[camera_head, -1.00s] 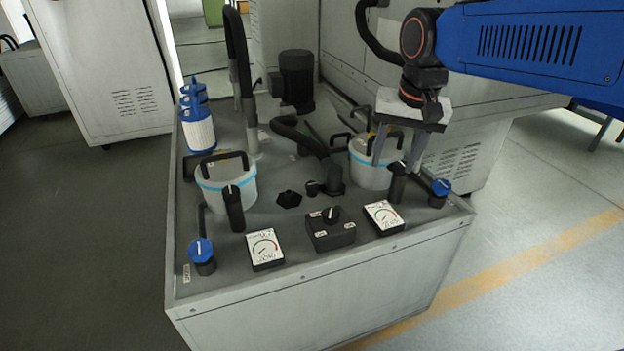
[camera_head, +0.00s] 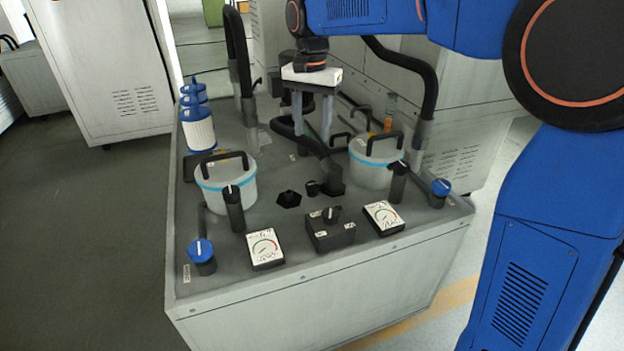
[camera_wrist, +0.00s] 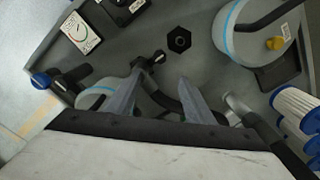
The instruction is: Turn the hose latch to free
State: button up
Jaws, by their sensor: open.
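A black hose (camera_head: 310,142) curves over the machine's grey top and ends in a black fitting (camera_head: 333,176). A small black knob-like piece sits beside that fitting and looks like the hose latch (camera_head: 312,188); it also shows in the wrist view (camera_wrist: 158,57). Its setting is too small to read. My gripper (camera_head: 312,137) is open and empty, pointing down above the hose, behind the latch in the head view. In the wrist view its two grey fingers (camera_wrist: 159,80) are spread, with the hose partly hidden behind them and the latch just beyond the tips.
White lidded buckets with blue bands stand left (camera_head: 212,196) and right (camera_head: 370,172). In front are two gauges (camera_head: 266,248) (camera_head: 384,217), a black selector switch (camera_head: 331,230) and blue knobs (camera_head: 201,256) (camera_head: 439,192). A black hex piece (camera_head: 289,199) lies left of the latch.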

aim_at(312, 184)
notch_tip(312, 184, down, 17)
jog(key=shift+r, duration=0.2)
dwell(0.3)
jog(key=c, duration=1)
